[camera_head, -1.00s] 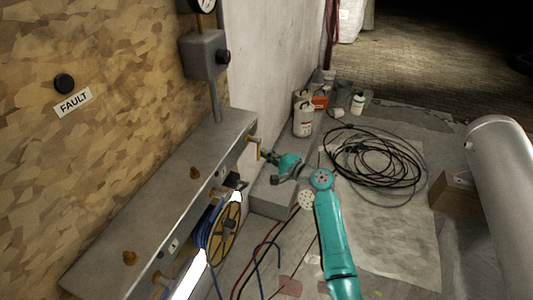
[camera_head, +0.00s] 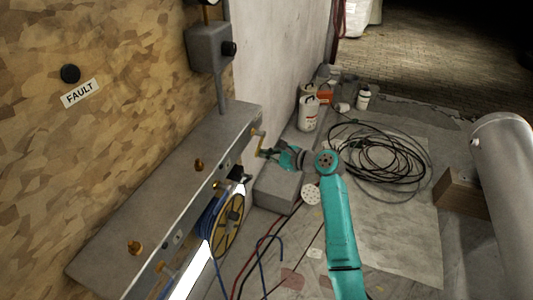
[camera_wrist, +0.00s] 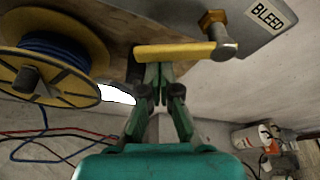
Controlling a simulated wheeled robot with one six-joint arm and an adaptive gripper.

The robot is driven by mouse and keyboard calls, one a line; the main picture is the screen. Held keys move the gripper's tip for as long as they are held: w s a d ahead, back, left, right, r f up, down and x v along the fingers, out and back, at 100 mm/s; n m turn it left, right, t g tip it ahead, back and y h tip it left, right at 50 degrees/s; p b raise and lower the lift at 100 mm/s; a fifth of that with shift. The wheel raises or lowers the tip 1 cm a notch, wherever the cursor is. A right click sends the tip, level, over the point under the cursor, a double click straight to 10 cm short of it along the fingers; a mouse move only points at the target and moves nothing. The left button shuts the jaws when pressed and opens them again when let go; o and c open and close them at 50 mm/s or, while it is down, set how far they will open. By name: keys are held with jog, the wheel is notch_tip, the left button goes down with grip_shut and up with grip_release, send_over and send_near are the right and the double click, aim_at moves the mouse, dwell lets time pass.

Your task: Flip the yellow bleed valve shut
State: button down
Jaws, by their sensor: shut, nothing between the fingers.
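The yellow bleed valve lever (camera_wrist: 178,50) lies nearly level across the upper wrist view. Its right end meets a grey rounded pivot (camera_wrist: 223,46) below a brass nut (camera_wrist: 212,20), beside the BLEED label (camera_wrist: 267,15). In the head view the small yellow lever (camera_head: 259,143) hangs at the far end of the metal panel. My gripper (camera_wrist: 158,72) is shut and empty, with its fingertips just at the lower edge of the lever, left of its middle. I cannot tell whether they touch. My gripper also shows in the head view (camera_head: 268,153), just right of the lever.
A yellow reel of blue hose (camera_wrist: 58,85) is close on the left of the wrist view. The grey panel shelf (camera_head: 165,195) carries several brass fittings. A grey block (camera_head: 277,190) sits below my gripper.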

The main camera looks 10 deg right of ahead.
jog(key=r+m, duration=0.1)
jog(key=m+g, duration=0.1)
jog(key=s+a+r+m, duration=0.1)
jog(key=shift+r+g+y, duration=0.3)
jog(key=shift+y, duration=0.1)
jog(key=shift+s+r, duration=0.1)
jog(key=shift+r, duration=0.1)
dwell(0.4)
jog(key=shift+f, duration=0.5)
jog(key=s+d, duration=0.5)
jog(key=d, duration=0.2)
jog(key=shift+s+d, duration=0.3)
jog(key=shift+d, duration=0.1)
